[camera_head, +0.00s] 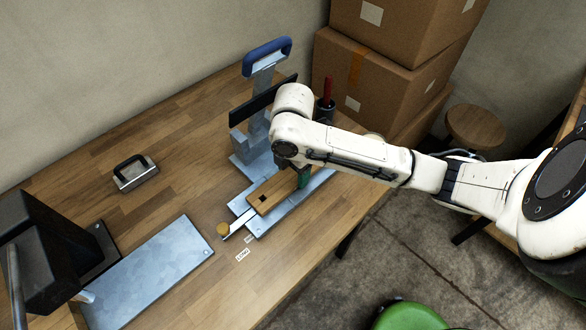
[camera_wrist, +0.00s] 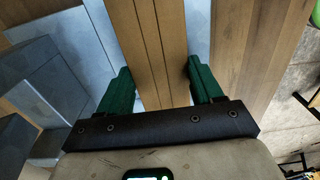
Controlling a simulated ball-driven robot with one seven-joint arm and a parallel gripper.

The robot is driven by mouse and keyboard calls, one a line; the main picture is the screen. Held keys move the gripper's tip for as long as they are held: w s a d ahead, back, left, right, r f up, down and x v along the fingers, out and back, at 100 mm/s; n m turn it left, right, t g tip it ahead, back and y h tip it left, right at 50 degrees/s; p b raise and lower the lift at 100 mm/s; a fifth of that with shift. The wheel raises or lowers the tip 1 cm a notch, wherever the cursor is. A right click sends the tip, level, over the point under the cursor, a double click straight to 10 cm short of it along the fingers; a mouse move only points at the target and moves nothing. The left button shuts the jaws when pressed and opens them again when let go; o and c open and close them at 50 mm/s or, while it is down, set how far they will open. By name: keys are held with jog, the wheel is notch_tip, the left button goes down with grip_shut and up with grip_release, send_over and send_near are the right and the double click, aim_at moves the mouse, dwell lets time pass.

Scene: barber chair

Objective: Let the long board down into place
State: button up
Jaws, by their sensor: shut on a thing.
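The long board (camera_head: 262,196) is a brown wooden strip with a small dark square hole near its front end. It lies along the narrow metal bed of the fixture (camera_head: 253,229); whether it touches the bed or hangs just above it I cannot tell. My gripper (camera_head: 303,180) is over the board's far part, with green fingers pointing down. In the wrist view my gripper (camera_wrist: 160,88) has one finger on each side of the board (camera_wrist: 150,45) and is shut on it. The board's far end is hidden by my arm.
An upright blue-handled press (camera_head: 266,60) stands close behind the board. A brass knob (camera_head: 223,230) and small labels (camera_head: 243,254) are at the near end. A flat metal plate (camera_head: 150,275), a metal block (camera_head: 135,173) and cardboard boxes (camera_head: 375,85) stand around. The front table edge is near.

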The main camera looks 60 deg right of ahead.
jog(key=o, duration=1.2)
jog(key=shift+o, duration=0.2)
notch_tip(320, 180, up, 11)
jog(key=shift+f, duration=0.15)
dwell(0.4)
